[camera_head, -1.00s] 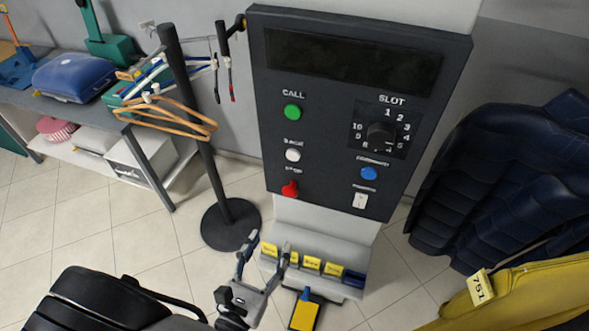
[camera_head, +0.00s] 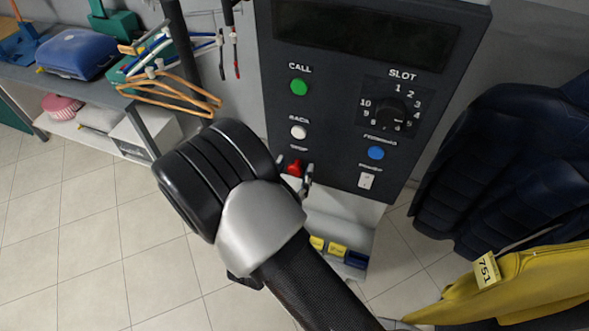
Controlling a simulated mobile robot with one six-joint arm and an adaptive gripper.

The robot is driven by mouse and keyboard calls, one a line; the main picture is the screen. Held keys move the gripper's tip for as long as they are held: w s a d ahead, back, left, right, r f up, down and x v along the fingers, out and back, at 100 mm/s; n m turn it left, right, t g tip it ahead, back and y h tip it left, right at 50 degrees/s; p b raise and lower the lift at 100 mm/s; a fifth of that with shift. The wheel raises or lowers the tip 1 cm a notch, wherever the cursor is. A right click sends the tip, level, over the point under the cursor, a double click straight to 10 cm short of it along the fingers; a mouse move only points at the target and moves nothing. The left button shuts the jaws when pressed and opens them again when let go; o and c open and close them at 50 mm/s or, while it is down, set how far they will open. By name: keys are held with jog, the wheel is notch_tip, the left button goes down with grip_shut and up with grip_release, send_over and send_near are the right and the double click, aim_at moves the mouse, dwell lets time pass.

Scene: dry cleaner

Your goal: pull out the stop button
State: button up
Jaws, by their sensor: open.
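The red stop button (camera_head: 295,168) is at the lower left of the dark control panel (camera_head: 330,110), below the white button (camera_head: 298,132). My gripper (camera_head: 296,172) is up at the panel beside the red button, with a finger showing just right of it. The rest of the gripper is hidden behind my own arm. It is open. I cannot tell whether the fingers touch the button.
The panel also has a green call button (camera_head: 299,87), a slot dial (camera_head: 391,112), a blue button (camera_head: 376,153) and a white switch (camera_head: 365,181). Hangers (camera_head: 172,95) hang on the left. Dark puffy jackets (camera_head: 490,170) and a yellow garment (camera_head: 520,290) are on the right.

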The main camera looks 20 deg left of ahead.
jog(key=shift+w, duration=0.6)
jog(key=shift+c, duration=0.5)
grip_shut()
